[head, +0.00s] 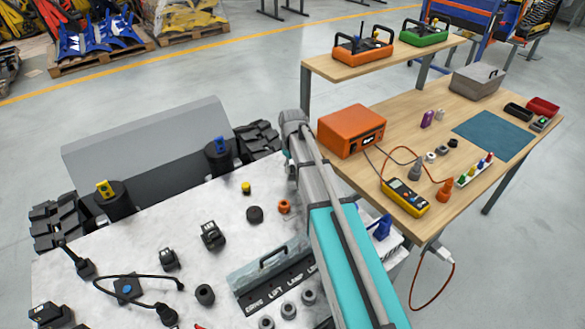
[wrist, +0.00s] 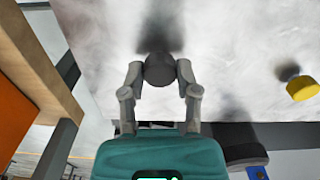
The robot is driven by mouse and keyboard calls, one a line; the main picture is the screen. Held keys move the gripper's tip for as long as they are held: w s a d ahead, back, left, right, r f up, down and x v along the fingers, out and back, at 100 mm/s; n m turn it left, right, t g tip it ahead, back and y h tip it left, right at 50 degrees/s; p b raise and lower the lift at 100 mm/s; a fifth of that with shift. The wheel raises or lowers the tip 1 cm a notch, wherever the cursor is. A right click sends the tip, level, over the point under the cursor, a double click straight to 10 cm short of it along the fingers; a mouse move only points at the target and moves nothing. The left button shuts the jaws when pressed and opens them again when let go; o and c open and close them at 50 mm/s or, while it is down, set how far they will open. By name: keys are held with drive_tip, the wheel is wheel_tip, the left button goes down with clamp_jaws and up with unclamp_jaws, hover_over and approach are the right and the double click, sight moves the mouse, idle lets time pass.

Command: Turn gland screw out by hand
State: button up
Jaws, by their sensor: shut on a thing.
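In the wrist view, a dark grey round part, which looks like the gland screw (wrist: 159,67), stands between my fingertips over the pale carrier top. My gripper (wrist: 160,75) is shut on it, one finger on its left side and one on its right. A dark shadow lies just beyond it on the pale surface. Its threads and lower end are hidden, so I cannot tell how far it is turned out. In the head view, my arm covers the gripper and this part.
The pale carrier top (head: 150,235) bears a yellow cap (head: 246,188), also in the wrist view (wrist: 303,88), an orange ring (head: 284,206), a black cap (head: 255,214) and several connectors. A wooden bench (head: 462,95) with an orange box (head: 350,130) stands close on the right.

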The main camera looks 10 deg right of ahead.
drive_tip(key=shift+n, duration=0.3)
drive_tip(key=n, duration=0.3)
drive_tip(key=o, duration=1)
drive_tip(key=shift+o, duration=0.2)
drive_tip(key=shift+r, duration=0.1)
